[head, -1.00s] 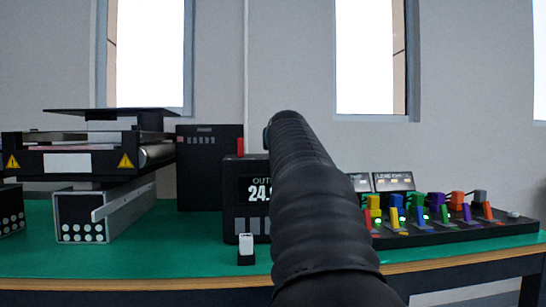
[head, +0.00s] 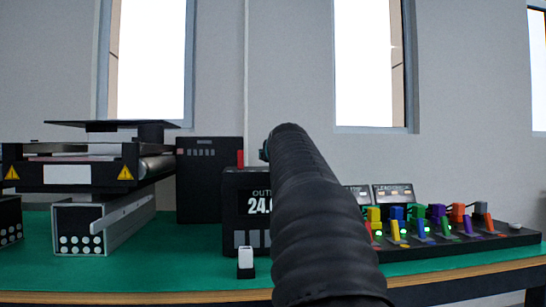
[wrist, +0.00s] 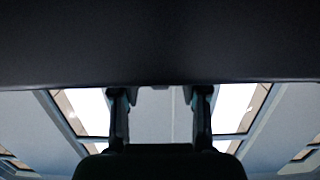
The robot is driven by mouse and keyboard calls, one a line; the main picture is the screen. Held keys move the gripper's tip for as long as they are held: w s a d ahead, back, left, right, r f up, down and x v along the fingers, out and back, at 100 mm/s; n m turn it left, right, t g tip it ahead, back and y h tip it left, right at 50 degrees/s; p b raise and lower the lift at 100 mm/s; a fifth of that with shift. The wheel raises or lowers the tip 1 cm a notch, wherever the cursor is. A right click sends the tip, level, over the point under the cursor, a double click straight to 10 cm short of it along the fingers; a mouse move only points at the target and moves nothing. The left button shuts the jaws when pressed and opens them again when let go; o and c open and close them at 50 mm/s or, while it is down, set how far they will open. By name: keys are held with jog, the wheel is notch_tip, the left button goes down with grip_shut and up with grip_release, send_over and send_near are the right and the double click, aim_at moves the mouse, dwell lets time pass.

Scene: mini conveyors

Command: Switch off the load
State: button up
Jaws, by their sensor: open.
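In the head view a black power unit (head: 232,186) has a display (head: 258,203) reading about 24, partly hidden by my arm. A red upright piece (head: 240,158) shows at its top edge. A small white switch on a black base (head: 245,258) stands on the table in front. A black panel (head: 470,240) to the right carries several coloured levers and plugs, some with green lights. I cannot tell which control belongs to the load. My gripper (wrist: 160,97) shows in the wrist view, with two dark fingers apart and nothing between them. In the head view my arm hides it.
A conveyor (head: 100,165) with warning triangles stands on a grey support at left. A tall black box (head: 197,181) stands behind the power unit. The green tabletop (head: 170,275) is clear at front left. Windows line the grey wall.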

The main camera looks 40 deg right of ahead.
jog(key=v, duration=1.1)
jog(key=shift+a, duration=0.1)
jog(key=s+a+f+n+g+y+p, duration=0.3)
jog(key=a+f+y, duration=0.3)
jog(key=a+f, duration=1.2)
jog(key=s+a+f+n+g+y+p, duration=0.1)
jog(key=s+a+f+g, duration=0.1)
jog(key=s+a+f, duration=0.2)
jog(key=s+a+f+n+g, duration=0.1)
jog(key=s+a+f, duration=0.2)
jog(key=s+f, duration=0.3)
jog(key=s+a+f+n+g+y+p, duration=0.1)
jog(key=s+a+f, duration=0.3)
jog(key=f, duration=0.7)
jog(key=shift+s+a+g+y+p, duration=0.3)
jog(key=shift+s+g+p, duration=0.05)
jog(key=shift+s+g, duration=0.45)
